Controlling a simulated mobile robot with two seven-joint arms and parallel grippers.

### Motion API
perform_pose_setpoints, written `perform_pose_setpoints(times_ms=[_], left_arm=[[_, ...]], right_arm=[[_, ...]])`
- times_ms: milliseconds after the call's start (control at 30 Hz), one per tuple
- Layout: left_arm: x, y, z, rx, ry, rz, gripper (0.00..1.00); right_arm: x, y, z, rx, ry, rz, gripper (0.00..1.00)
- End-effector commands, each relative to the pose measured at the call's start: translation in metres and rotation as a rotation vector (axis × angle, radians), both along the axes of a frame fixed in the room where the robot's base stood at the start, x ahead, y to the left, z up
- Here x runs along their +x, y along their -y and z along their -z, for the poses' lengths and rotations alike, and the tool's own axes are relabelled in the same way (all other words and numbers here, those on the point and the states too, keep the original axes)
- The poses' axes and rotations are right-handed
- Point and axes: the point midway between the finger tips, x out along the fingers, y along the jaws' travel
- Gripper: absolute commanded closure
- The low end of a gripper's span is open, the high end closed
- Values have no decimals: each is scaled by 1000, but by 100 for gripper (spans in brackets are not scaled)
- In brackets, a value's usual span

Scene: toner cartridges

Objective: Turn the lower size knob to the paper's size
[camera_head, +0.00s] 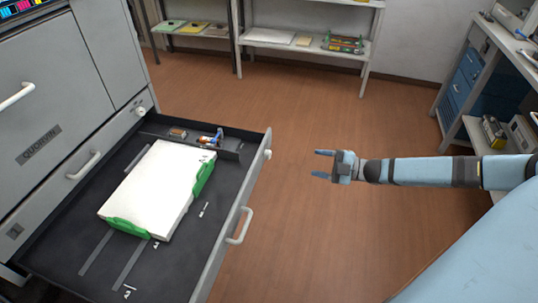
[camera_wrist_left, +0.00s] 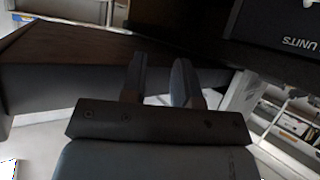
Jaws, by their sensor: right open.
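The lower paper drawer (camera_head: 225,245) of the grey machine is pulled open in the head view. A white paper stack (camera_head: 155,185) lies in it between green guides (camera_head: 203,182). A small white knob (camera_head: 267,154) sits on the drawer's front near its far end; its setting is too small to read. My right gripper (camera_head: 322,164) is open and empty, to the right of this knob and apart from it. My left gripper (camera_wrist_left: 160,80) shows only in the left wrist view, its two fingers apart with nothing visible between them.
A similar knob (camera_head: 140,111) is on the closed drawer above. The open drawer has a handle (camera_head: 240,226) and small size marks on its floor. Shelves (camera_head: 305,45) stand at the back, a blue cabinet (camera_head: 466,75) at the right. The wooden floor between is clear.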

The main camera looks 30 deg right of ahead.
Motion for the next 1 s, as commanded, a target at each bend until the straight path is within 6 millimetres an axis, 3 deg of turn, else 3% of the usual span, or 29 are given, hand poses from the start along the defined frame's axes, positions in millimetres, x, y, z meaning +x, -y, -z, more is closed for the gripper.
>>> perform_pose_setpoints(times_ms=[167,633,1000], left_arm=[[-1,0,3,-1,-1,0,72],[1,0,1,-17,21,1,72],[1,1,3,-21,20,3,72]], right_arm=[[13,-12,-1,1,5,-2,44],[82,-78,-1,1,5,-2,44],[99,-95,0,-1,1,-1,44]])
